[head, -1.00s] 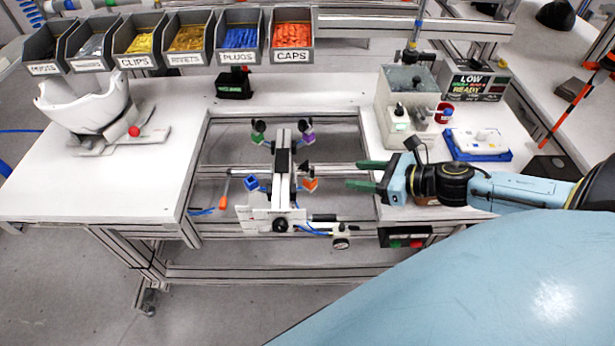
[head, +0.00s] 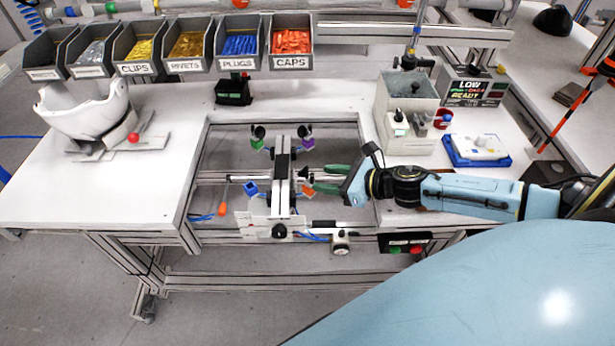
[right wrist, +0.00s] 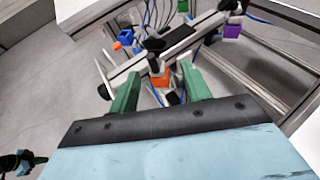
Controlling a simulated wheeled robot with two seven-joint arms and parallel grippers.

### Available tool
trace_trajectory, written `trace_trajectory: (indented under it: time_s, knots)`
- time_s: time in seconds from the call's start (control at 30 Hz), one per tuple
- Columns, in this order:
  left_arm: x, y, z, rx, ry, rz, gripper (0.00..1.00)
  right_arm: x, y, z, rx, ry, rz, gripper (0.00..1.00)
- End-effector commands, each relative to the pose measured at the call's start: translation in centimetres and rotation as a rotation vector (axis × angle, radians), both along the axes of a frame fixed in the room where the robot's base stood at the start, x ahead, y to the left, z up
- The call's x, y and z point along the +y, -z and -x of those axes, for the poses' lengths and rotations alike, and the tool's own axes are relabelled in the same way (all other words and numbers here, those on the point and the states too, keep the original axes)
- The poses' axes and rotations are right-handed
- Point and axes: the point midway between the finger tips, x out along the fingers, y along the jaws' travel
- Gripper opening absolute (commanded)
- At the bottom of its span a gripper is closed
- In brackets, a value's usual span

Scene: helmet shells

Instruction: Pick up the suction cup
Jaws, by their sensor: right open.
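The fixture (head: 283,180) in the table's central opening carries dark cup-shaped ends by coloured blocks. One black suction cup (head: 303,172) is at its right side above an orange block (head: 308,191). My right gripper (head: 316,179) is open and empty from the right, its green fingertips close to this cup and block. Contact cannot be told.
Part bins (head: 190,45) line the back. A white helmet shell (head: 88,108) stands at the left. A grey box (head: 407,110) and a blue tray (head: 478,150) are at the right. Hoses and a gauge (head: 340,243) hang at the fixture's front. The left table top is mostly clear.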

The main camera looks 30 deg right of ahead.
Motion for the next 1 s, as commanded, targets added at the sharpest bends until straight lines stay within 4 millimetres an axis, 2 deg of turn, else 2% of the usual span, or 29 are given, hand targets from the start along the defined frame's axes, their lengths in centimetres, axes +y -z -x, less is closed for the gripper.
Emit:
trace_trajectory:
  time_s: [0.2,0.33,0.67,1.0]
  knots:
    - [0.0,-0.8,0.0,0.001,0.000,0.000,0.00,2.0,1.2,-2.0,-0.003,0.001,-0.004,0.48]
    - [0.0,-0.8,0.0,0.001,0.000,0.000,0.00,2.5,1.8,-3.0,-0.002,0.001,-0.002,0.48]
    - [0.0,-0.8,0.1,0.001,0.000,0.000,0.00,2.8,2.1,-3.4,0.000,0.000,-0.001,0.48]
    - [0.0,-0.8,0.0,0.000,0.000,0.000,0.00,2.7,2.1,-3.4,0.000,0.000,-0.001,0.05]
